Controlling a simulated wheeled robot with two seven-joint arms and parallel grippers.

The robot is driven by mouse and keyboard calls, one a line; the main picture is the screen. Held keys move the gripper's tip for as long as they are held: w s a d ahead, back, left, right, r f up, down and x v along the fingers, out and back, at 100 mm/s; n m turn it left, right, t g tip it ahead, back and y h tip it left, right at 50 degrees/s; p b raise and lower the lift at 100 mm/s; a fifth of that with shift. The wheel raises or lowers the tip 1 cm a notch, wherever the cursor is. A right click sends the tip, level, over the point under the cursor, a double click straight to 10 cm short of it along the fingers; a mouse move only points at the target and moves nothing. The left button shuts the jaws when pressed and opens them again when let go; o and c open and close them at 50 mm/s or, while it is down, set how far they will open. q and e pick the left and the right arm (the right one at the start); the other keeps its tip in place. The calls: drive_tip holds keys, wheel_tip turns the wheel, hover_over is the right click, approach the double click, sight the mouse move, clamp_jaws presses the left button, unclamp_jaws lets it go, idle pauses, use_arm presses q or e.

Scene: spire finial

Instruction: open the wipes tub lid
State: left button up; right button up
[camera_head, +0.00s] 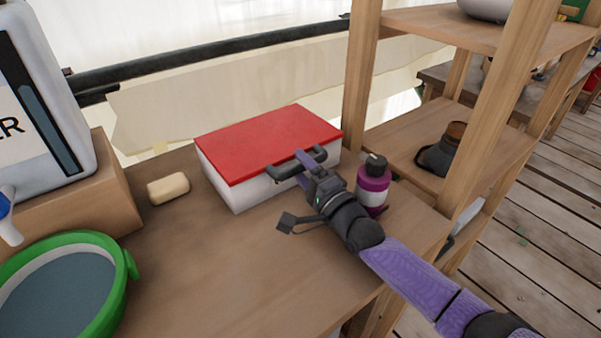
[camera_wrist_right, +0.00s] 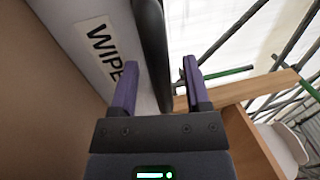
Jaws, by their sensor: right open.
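The wipes tub is a white box (camera_head: 236,190) with a flat red lid (camera_head: 265,140) on the wooden table. The lid lies shut on the box. A dark handle (camera_head: 284,172) juts from the front edge. In the right wrist view, the tub's white wall (camera_wrist_right: 75,35) with a "WIPE" label and the dark handle bar (camera_wrist_right: 152,45) show close up. My right gripper (camera_head: 308,162) is open at the handle; its fingers (camera_wrist_right: 160,68) stand on either side of the bar. I cannot tell whether they touch it. My left gripper is not in view.
A purple and white bottle (camera_head: 373,190) stands close to the right of the gripper. A soap bar (camera_head: 168,188) lies left of the tub. A green-rimmed basin (camera_head: 98,243) and a water container (camera_head: 45,95) are at left. Wooden shelving (camera_head: 362,80) rises at right.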

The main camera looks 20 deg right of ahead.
drive_tip(key=shift+w+a, duration=0.1)
drive_tip(key=shift+w, duration=0.15)
clamp_jaws()
idle(0.6)
idle(0.7)
